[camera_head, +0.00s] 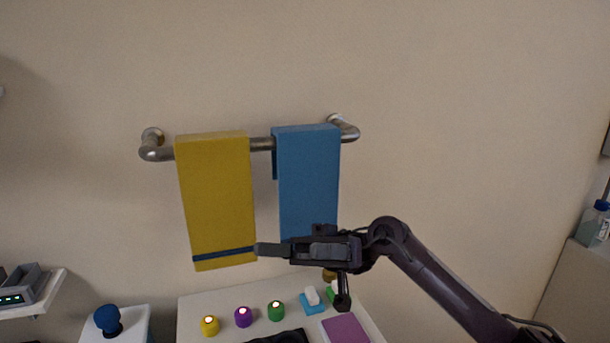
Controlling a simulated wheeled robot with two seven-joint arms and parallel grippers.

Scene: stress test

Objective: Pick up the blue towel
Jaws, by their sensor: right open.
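The blue towel (308,185) hangs folded over the right part of a metal towel bar (262,144) on the wall. My right gripper (272,250) comes in from the right, in front of the towel's lower end, and hides that end. Its fingers point left, past the blue towel towards the lower edge of the yellow towel (216,195). The right gripper is open, and I see no towel between its fingers. I cannot tell how far it is from the cloth. My left gripper is not in view.
Below the bar is a white table (190,305) with yellow, purple and green candles (276,311), a soap on a blue dish (312,303) and a purple pad (346,328). A shelf (45,295) is at left. A bottle (593,223) stands at far right. The wall right of the bar is bare.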

